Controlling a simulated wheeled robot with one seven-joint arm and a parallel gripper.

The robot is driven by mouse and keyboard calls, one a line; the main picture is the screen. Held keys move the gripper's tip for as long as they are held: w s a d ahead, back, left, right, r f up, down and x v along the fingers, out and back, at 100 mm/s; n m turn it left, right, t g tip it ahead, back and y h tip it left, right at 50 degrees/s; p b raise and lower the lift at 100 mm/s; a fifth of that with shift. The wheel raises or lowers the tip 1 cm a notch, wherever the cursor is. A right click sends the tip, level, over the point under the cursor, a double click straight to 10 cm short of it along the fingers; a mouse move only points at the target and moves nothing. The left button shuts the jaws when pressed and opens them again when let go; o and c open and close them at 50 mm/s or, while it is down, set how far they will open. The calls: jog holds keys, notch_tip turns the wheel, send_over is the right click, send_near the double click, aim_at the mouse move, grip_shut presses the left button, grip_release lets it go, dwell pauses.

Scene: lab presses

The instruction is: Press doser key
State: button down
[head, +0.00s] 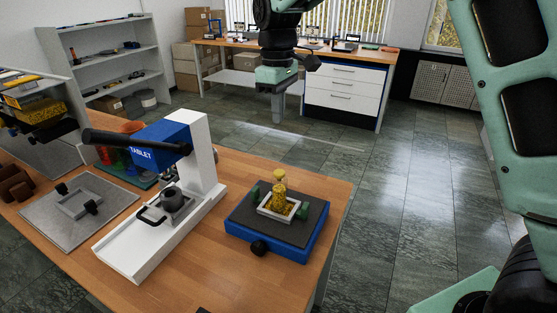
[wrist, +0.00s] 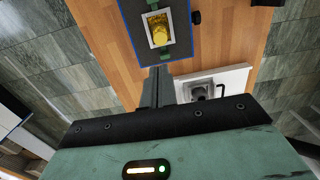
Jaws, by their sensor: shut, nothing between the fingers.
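No key carries a readable doser label. A blue-based device (head: 275,225) with a dark grey top stands at the right end of the wooden table. A white square frame (head: 262,207) on it surrounds a stepped yellow piece (head: 279,188), with green blocks beside the frame. In the wrist view the yellow piece (wrist: 160,32) shows inside the frame at the top. My gripper (head: 278,118) hangs in the air, fingers down, shut and empty. In the wrist view its fingertips (wrist: 158,72) point toward the device, apart from it.
A white press with a blue TABLET head (head: 160,138) and black lever stands left of the device. A grey plate (head: 110,212) with a square frame and another press (head: 38,110) with a yellow block are further left. A workbench (head: 345,95) stands behind; open floor lies between.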

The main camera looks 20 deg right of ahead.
aim_at(280, 173)
jog(key=f+p, duration=0.1)
jog(key=f, duration=0.3)
jog(key=f+p, duration=0.2)
jog(key=f, duration=0.3)
jog(key=f+p, duration=0.1)
jog(key=f, duration=0.3)
jog(key=shift+s+f, duration=0.3)
jog(key=shift+f, duration=0.1)
notch_tip(280, 173, down, 2)
jog(key=shift+f+b, duration=0.15)
jog(key=shift+b, duration=0.5)
jog(key=shift+s+f, duration=0.2)
jog(key=shift+s, duration=0.05)
jog(key=r+p, duration=0.2)
jog(key=r, duration=0.1)
jog(key=r+p, duration=0.1)
jog(key=shift+w+r, duration=0.25)
notch_tip(280, 173, up, 10)
jog(key=b, duration=0.3)
jog(key=shift+w+r, duration=0.2)
jog(key=shift+w, duration=0.05)
